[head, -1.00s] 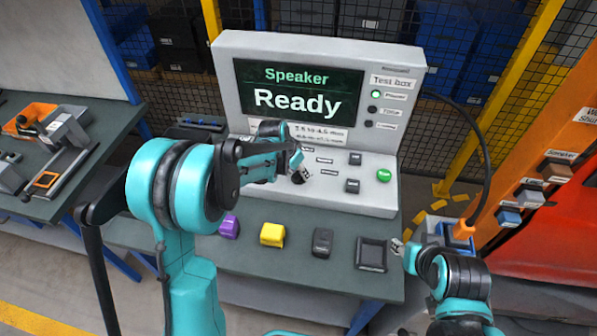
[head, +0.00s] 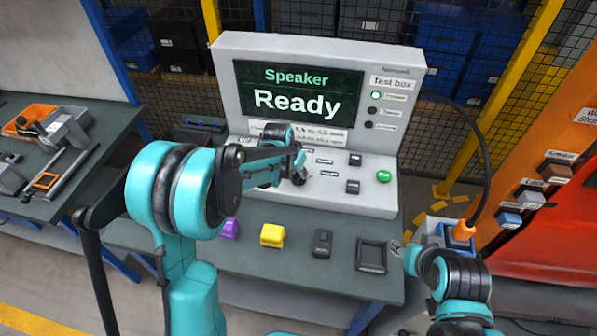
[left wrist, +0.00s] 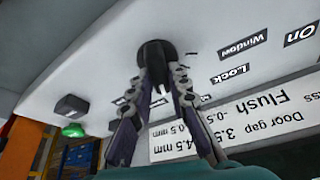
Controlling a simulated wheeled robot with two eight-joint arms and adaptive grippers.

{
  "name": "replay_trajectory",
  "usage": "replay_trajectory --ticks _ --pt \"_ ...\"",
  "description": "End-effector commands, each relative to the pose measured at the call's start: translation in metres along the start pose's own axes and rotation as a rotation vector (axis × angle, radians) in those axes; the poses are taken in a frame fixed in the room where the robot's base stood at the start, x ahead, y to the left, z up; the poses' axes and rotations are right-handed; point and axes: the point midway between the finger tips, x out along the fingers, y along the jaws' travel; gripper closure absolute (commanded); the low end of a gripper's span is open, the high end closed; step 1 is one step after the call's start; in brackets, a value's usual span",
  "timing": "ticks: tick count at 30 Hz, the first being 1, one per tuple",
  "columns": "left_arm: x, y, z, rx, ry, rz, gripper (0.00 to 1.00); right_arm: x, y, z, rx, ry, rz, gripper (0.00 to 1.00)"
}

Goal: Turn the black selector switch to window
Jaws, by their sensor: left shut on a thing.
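The black selector switch (left wrist: 156,58) is a round dark knob on the pale sloping panel of the test box (head: 340,190). In the left wrist view, upside-down labels Window (left wrist: 243,44) and Lock (left wrist: 230,76) lie to the right of the knob. My left gripper (left wrist: 162,82) is shut on the knob, with one finger on either side. In the head view my left gripper (head: 298,174) and arm hide much of the switch, and its pointing direction cannot be read.
The screen (head: 298,90) reads Speaker Ready, and the top indicator lamp (head: 375,96) is green. A green button (head: 384,176) sits on the panel's right. Purple, yellow (head: 272,235) and dark blocks (head: 322,242) and the square tray (head: 372,255) line the bench front.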

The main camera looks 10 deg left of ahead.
Motion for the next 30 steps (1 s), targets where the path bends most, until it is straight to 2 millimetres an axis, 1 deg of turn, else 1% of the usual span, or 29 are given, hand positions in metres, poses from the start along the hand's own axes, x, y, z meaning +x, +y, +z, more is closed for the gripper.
replay_trajectory --ticks 30 --pt "0.001 0.0022 -0.0009 -0.873 0.0 -0.364 1.0 0.0072 0.0 0.0051 0.0 0.0 0.0 0.6"
